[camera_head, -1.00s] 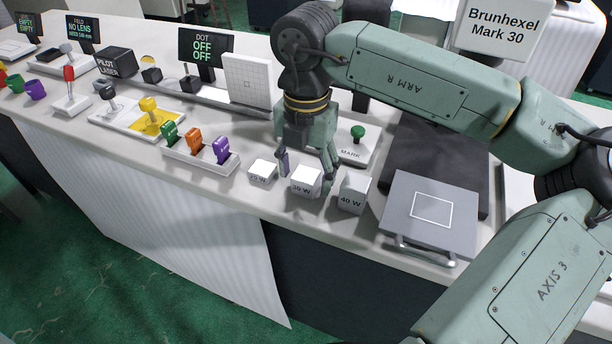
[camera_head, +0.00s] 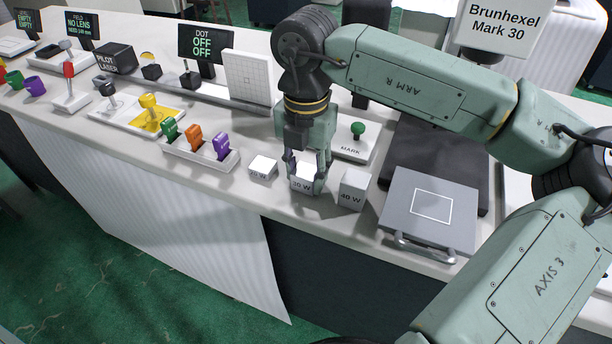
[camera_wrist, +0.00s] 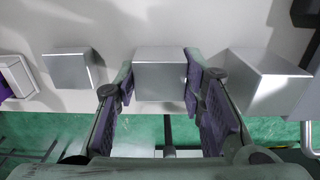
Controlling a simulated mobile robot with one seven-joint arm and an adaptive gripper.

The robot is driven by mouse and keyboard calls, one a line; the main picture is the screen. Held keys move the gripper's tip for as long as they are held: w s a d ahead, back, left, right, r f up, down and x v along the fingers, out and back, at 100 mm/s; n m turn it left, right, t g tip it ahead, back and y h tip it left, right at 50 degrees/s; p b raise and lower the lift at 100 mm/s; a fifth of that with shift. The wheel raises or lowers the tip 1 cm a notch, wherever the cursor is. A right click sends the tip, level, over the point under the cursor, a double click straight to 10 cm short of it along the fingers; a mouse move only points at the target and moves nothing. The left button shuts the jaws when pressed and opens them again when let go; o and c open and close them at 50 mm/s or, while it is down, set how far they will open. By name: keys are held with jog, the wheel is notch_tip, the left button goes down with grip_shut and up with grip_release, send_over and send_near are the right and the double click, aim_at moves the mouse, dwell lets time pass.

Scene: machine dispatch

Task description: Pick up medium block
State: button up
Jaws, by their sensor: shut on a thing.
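In the wrist view the block (camera_wrist: 160,75) sits between the purple pads of my gripper (camera_wrist: 158,82). A smaller, lower block (camera_head: 263,167) stands to its left, its label hard to read. A larger block (camera_head: 352,190) marked 40 W stands to its right. The held block appears to be at counter level; I cannot tell whether it touches.
A tray with green, orange and purple pieces (camera_head: 200,158) is left of the blocks. A green MARK button (camera_head: 358,131) is behind them. A grey plate with a handle (camera_head: 432,212) lies to the right. The counter's front edge (camera_head: 300,213) is close.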

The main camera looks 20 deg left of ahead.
jog(key=c, duration=0.3)
jog(key=shift+r, duration=0.1)
